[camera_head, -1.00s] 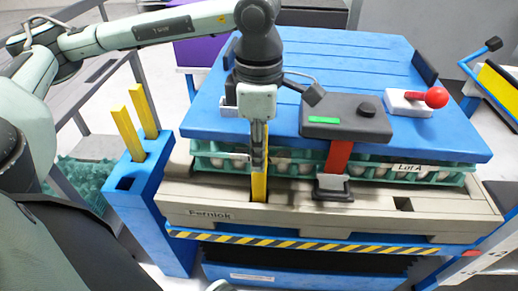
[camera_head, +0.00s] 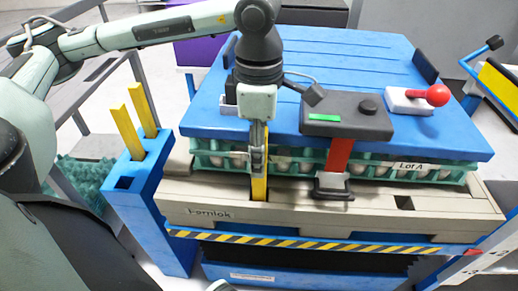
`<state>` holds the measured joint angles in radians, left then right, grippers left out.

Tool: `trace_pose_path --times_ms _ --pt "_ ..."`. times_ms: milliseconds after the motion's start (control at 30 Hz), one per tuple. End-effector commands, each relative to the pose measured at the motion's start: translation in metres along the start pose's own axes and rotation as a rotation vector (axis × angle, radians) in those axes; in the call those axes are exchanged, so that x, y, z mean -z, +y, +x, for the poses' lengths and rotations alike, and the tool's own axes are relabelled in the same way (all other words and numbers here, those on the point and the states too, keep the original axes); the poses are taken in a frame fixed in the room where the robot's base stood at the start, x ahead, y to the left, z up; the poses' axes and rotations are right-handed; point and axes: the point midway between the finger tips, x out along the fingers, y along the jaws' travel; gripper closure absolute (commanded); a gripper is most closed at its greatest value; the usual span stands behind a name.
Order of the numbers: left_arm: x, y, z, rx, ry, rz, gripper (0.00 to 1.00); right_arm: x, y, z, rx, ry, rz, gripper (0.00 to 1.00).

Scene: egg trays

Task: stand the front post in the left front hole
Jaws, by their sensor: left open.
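The yellow front post (camera_head: 260,188) stands upright, with its lower end at the left front hole of the beige base (camera_head: 330,213). My left gripper (camera_head: 258,166) points down at the post's upper part. Its fingers are open, close around or against the post; the exact gap is hard to see. The gripper hides part of the post, and the hole's edges are mostly covered. The right front hole (camera_head: 403,203) of the base is empty. My right gripper is not in view.
A blue holder (camera_head: 135,190) at the left holds two more yellow posts (camera_head: 128,132) and has one empty slot. A blue plate (camera_head: 330,60) lies over the green egg tray (camera_head: 455,178). A dark box on a red post (camera_head: 345,117) stands right of my gripper.

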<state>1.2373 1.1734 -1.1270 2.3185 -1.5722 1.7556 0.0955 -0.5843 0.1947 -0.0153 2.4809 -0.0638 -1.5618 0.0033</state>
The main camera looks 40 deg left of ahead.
Motion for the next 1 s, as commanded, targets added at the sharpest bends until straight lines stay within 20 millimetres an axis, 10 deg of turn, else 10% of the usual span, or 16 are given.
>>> trace_pose_path --times_ms 267,1000 --pt "0.0 0.001 -0.008 -0.003 -0.001 -0.002 0.53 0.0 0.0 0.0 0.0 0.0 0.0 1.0" --pt "0.0 0.0 -0.12 -0.001 -0.001 0.0 0.53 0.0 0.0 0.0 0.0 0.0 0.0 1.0"
